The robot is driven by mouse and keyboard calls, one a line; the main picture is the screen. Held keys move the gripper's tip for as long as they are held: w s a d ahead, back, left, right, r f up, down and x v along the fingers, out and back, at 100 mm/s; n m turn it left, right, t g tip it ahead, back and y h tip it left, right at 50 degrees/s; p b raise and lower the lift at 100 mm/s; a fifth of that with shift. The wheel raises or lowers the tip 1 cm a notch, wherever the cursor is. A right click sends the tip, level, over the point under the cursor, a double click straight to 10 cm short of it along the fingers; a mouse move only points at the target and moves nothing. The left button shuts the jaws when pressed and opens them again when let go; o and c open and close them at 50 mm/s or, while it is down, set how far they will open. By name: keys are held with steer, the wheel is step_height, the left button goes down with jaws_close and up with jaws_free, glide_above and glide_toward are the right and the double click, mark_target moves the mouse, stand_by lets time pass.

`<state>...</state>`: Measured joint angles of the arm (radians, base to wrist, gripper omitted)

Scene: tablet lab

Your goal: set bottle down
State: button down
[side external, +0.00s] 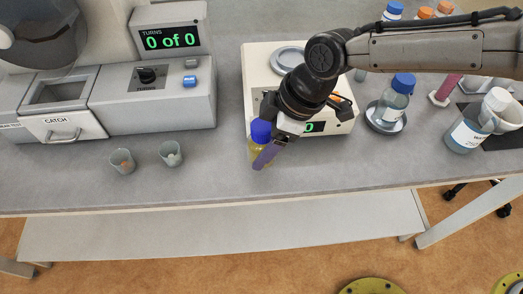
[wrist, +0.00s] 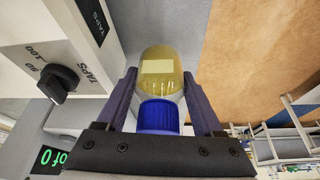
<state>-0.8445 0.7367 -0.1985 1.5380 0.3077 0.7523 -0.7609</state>
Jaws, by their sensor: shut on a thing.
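The bottle (side external: 256,155) has a blue cap and yellowish contents. It stands upright at the front of the grey bench, before the white device with a green display. My gripper (side external: 268,154) is shut on it, with a purple finger across its near side. In the wrist view the bottle (wrist: 161,82) sits between both fingers of my gripper (wrist: 159,76), with a pale label on its body. I cannot tell whether its base touches the bench, as the gap is too small to see.
A white device (side external: 258,72) with a round plate stands just behind my gripper. Two small cups (side external: 122,161) (side external: 171,153) stand to the left, before the turns machine (side external: 160,95). The bench's front edge is close.

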steer(key=shift+w+a+f, duration=0.1)
steer(key=shift+a+f, duration=0.1)
steer(key=shift+f, duration=1.5)
steer(key=shift+f, duration=0.15)
steer(key=shift+c, duration=1.5)
jaws_free()
steer(key=v, duration=1.2)
